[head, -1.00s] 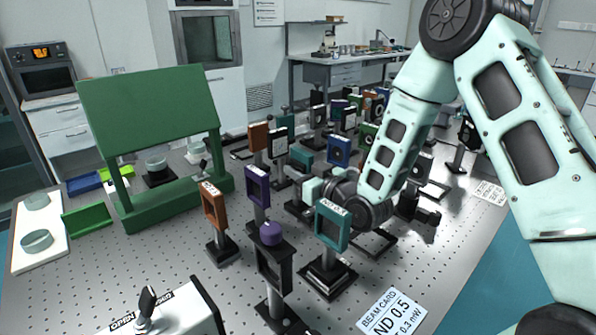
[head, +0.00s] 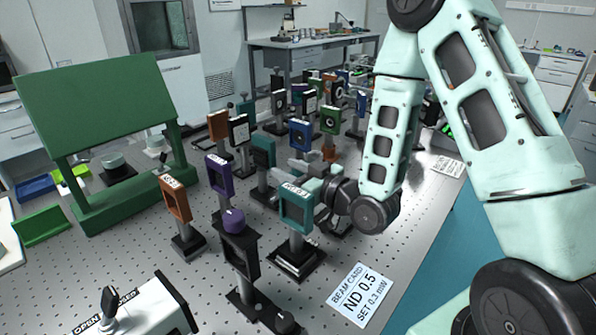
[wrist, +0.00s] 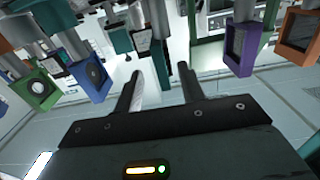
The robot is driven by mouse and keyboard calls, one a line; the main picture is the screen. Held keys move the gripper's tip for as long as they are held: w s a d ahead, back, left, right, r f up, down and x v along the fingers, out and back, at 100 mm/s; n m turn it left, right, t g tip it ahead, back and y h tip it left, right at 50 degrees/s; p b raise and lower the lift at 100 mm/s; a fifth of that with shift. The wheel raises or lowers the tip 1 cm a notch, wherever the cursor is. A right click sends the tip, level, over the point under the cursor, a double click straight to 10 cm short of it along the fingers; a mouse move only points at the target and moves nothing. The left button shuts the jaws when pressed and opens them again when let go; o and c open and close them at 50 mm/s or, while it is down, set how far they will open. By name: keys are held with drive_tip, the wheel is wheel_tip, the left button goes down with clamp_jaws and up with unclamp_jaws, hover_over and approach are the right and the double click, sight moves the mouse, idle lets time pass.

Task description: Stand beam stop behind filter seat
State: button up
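A black mount with a purple knob (head: 240,248) stands upright on a post at the front; I cannot tell whether it is the filter seat. A teal framed mount (head: 297,208) stands to its right on a black base. I cannot tell which piece is the beam stop. My gripper's fingers are mostly hidden in the head view, where my wrist is behind and right of the teal mount. In the wrist view my gripper (wrist: 158,92) has its two dark fingers apart. A teal upright (wrist: 161,62) shows beyond the gap, and nothing is clearly held.
A purple mount (head: 218,175) and an orange mount (head: 176,198) stand left. Several more mounts crowd behind. A green sloped panel (head: 92,100) stands at the left. A beam card reading ND 0.5 (head: 358,298) lies front right, with bare table around it.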

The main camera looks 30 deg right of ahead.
drive_tip(key=p+v, duration=0.2)
drive_tip(key=p, duration=0.5)
drive_tip(key=shift+s+r, duration=0.15)
drive_tip(key=shift+s, duration=0.05)
idle(0.4)
